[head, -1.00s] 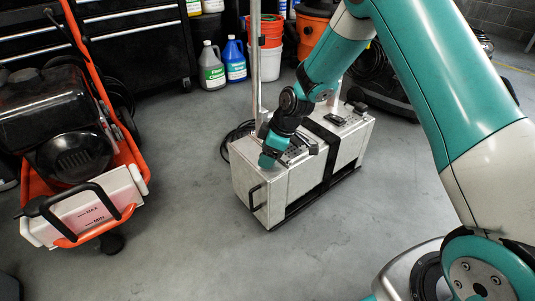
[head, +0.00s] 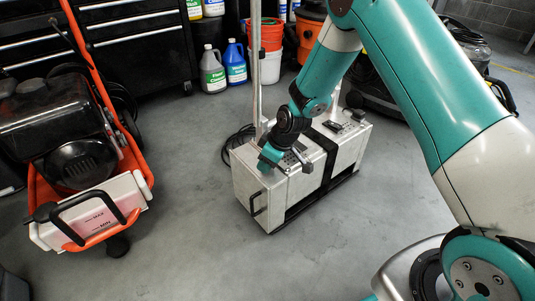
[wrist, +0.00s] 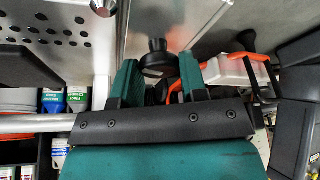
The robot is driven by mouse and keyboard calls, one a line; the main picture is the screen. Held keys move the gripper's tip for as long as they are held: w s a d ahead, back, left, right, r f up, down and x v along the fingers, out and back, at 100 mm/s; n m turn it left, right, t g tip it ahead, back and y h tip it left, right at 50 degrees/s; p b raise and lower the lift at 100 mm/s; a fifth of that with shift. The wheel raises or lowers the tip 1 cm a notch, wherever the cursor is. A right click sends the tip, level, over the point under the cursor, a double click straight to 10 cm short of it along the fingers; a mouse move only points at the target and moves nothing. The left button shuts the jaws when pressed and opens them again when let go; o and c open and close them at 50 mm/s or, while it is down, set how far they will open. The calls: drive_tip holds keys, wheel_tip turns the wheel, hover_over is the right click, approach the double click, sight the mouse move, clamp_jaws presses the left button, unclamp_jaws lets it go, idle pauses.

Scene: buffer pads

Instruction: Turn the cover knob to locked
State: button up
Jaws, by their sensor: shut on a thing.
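A silver metal case (head: 290,190) stands on the floor, with a black strap around it. My gripper (head: 265,163) is at the top of the case's left end in the head view. In the wrist view, a black round knob (wrist: 158,62) on a metal face lies between the two teal fingers of my gripper (wrist: 160,76). The fingers are shut on it. The arm hides the knob in the head view, and no locked or unlocked mark is readable.
An upright metal pole (head: 256,80) rises beside the case. An orange-framed machine (head: 75,150) stands at left. Green-labelled (head: 212,70) and blue (head: 235,65) jugs and buckets (head: 265,50) stand behind. The floor in front is clear.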

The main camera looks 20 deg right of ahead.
drive_tip(key=m+p, duration=0.1)
drive_tip(key=m+h+p, duration=0.1)
drive_tip(key=m+p, duration=0.1)
drive_tip(key=shift+s+a+r+m+t+p, duration=0.1)
drive_tip(key=shift+r+m+t+p, duration=0.2)
drive_tip(key=shift+m+t+p, duration=0.1)
drive_tip(key=m+h+p, duration=0.1)
drive_tip(key=m+p, duration=0.2)
drive_tip(key=shift+m+h, duration=0.3)
drive_tip(key=shift+h, duration=0.1)
drive_tip(key=m+p, duration=0.1)
drive_tip(key=m+h+p, duration=0.1)
drive_tip(key=m, duration=0.1)
drive_tip(key=shift+a+f+m+t, duration=0.15)
drive_tip(key=shift+m+t, duration=0.15)
drive_tip(key=shift+f+m+h+p, duration=0.1)
drive_tip(key=shift+m+h+p, duration=0.65)
drive_tip(key=shift+m, duration=1.15)
drive_tip(key=o, duration=0.9)
drive_tip(key=w+p+v, duration=0.1)
drive_tip(key=p+v, duration=0.5)
drive_tip(key=v, duration=1.1)
drive_tip(key=shift+a+r, duration=0.25)
drive_tip(key=shift+r, duration=0.05)
